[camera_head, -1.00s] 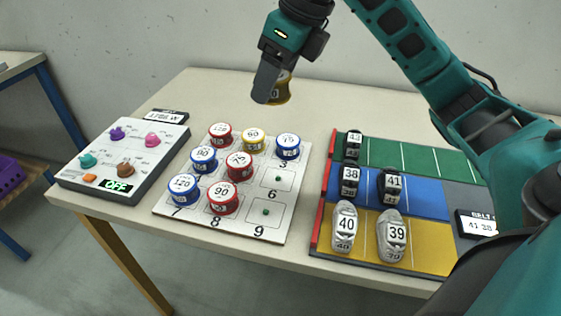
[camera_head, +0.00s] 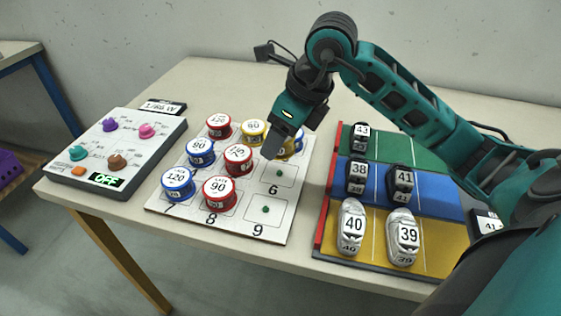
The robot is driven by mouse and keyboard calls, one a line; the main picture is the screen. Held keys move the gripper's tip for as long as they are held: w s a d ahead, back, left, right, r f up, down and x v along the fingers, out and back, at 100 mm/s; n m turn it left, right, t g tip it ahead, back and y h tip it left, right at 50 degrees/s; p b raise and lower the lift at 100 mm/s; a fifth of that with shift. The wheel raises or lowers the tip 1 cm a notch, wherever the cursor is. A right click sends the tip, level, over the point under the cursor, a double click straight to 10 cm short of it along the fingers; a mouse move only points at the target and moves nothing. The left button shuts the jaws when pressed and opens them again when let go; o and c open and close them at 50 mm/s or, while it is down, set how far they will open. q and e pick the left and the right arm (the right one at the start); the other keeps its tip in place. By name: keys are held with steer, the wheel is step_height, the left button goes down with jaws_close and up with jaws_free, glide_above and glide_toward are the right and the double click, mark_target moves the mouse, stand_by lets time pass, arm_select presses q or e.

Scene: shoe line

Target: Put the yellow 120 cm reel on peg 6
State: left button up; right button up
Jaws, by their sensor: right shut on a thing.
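My right gripper (camera_head: 281,147) is shut on a yellow reel (camera_head: 291,149), which is mostly hidden behind the fingers; its label cannot be read. It is held above the upper right of the white peg board (camera_head: 229,226), in front of a blue reel (camera_head: 298,142) near position 3. Peg 6 (camera_head: 279,173) is bare, just below and beside the gripper in the picture. Peg 9 (camera_head: 266,209) is also bare. Another yellow reel (camera_head: 253,131), marked 90, stands in the board's back row. My left gripper is not in view.
Red reels (camera_head: 220,192) and blue reels (camera_head: 178,182) fill the board's other positions. A control panel (camera_head: 118,150) reading OFF stands left. On the right, a coloured mat (camera_head: 428,234) holds several numbered shoes (camera_head: 403,235). The table behind the board is clear.

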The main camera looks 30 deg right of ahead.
mark_target(274, 172)
step_height(274, 172, down, 2)
steer(key=shift+f, duration=0.2)
steer(key=shift+f+b, duration=0.4)
steer(key=shift+f, duration=1.15)
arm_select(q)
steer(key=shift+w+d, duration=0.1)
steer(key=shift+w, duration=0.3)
arm_select(e)
steer(key=shift+f+b, duration=0.5)
steer(key=shift+b, duration=0.1)
steer(key=o, duration=1.1)
steer(key=shift+c, duration=0.2)
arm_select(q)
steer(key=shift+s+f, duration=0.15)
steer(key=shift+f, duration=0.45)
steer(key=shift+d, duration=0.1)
arm_select(e)
steer(key=shift+r, duration=0.1)
